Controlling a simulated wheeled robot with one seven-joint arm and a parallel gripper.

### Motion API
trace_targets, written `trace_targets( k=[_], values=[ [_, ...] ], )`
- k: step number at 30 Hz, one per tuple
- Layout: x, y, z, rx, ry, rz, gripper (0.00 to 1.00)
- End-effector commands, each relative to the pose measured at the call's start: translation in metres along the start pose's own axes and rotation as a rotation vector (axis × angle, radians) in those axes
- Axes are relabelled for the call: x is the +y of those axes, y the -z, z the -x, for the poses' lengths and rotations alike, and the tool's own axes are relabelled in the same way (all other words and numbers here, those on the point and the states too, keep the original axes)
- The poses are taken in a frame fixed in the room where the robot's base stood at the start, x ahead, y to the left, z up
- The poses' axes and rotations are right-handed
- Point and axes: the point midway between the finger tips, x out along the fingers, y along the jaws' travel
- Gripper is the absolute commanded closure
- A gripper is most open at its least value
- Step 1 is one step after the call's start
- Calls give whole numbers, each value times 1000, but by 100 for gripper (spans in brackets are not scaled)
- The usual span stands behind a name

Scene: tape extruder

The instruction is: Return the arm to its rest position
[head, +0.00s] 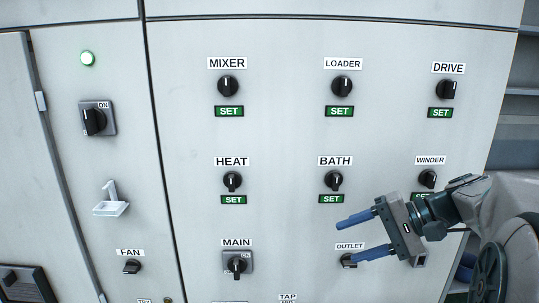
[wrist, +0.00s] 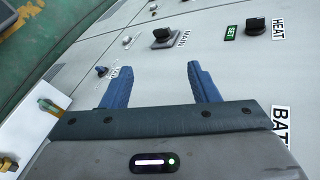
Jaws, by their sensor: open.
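My gripper (head: 348,240) is at the lower right of the head view, in front of the control panel (head: 290,130). Its two blue fingers are apart and point left, with nothing between them. One finger overlaps the OUTLET knob (head: 348,261); I cannot tell the gap to the panel. In the wrist view the open fingers (wrist: 160,68) point along the panel, with the MAIN switch (wrist: 163,39) beyond them. My arm reaches in from the right edge of the head view.
The BATH knob (head: 334,178) and WINDER knob (head: 427,179) are just above my gripper. HEAT (head: 232,181), MIXER (head: 228,86), LOADER (head: 342,86) and DRIVE (head: 446,89) knobs also stick out.

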Motion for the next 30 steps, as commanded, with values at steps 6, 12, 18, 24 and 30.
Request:
trace_targets(
  k=[6, 12, 18, 24, 30],
  values=[
    [47, -67, -48, 33, -472, 82, 45],
    [88, -98, -52, 135, -807, 307, 45],
    [103, -105, -47, 214, -958, 499, 45],
    [107, -104, -45, 231, -983, 540, 45],
    [107, -104, -45, 231, -983, 540, 45]
  ],
)
